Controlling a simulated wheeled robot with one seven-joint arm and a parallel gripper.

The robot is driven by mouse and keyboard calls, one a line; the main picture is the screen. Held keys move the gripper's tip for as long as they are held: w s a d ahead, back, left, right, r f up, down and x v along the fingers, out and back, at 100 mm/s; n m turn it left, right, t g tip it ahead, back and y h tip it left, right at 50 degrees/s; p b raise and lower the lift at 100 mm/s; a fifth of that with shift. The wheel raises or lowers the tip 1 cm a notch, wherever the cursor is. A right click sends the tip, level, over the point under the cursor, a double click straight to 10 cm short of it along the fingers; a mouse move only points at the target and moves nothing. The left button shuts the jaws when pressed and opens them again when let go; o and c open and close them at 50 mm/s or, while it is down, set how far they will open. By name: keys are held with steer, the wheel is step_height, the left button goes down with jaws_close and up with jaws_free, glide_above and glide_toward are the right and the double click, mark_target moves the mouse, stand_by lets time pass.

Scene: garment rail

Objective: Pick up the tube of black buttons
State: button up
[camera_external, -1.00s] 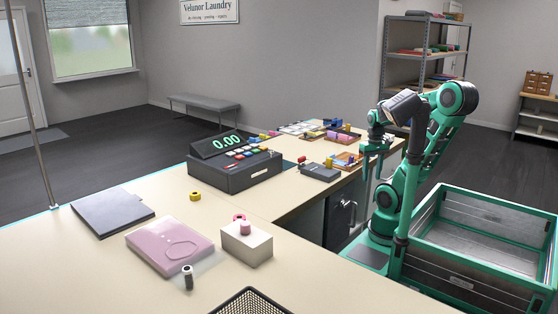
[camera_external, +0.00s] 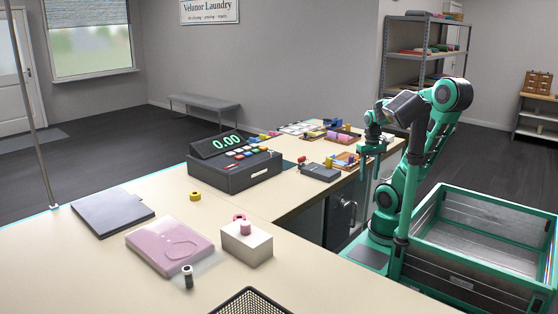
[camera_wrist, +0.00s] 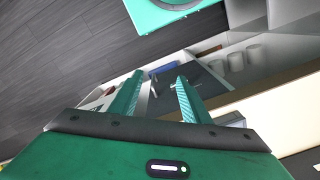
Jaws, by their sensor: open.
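A small tube with dark contents and a pale cap (camera_external: 187,277) stands upright at the front of the counter, beside the pink folded garment packet. It looks like the tube of black buttons, though it is small in the picture. My gripper (camera_external: 369,168) is far from it, at the right edge of the back counter, pointing down. In the wrist view my gripper (camera_wrist: 158,82) has its two fingers apart, with nothing between them. I cannot make out the tube in the wrist view.
The pink packet (camera_external: 168,246), a white box (camera_external: 246,246) with a pink item on top and a black wire basket (camera_external: 250,302) are near the tube. A cash register (camera_external: 234,164) and a grey folder (camera_external: 112,212) also rest on the counter. Small items crowd the back counter.

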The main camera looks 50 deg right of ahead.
stand_by(0.4)
steer(key=c, duration=0.3)
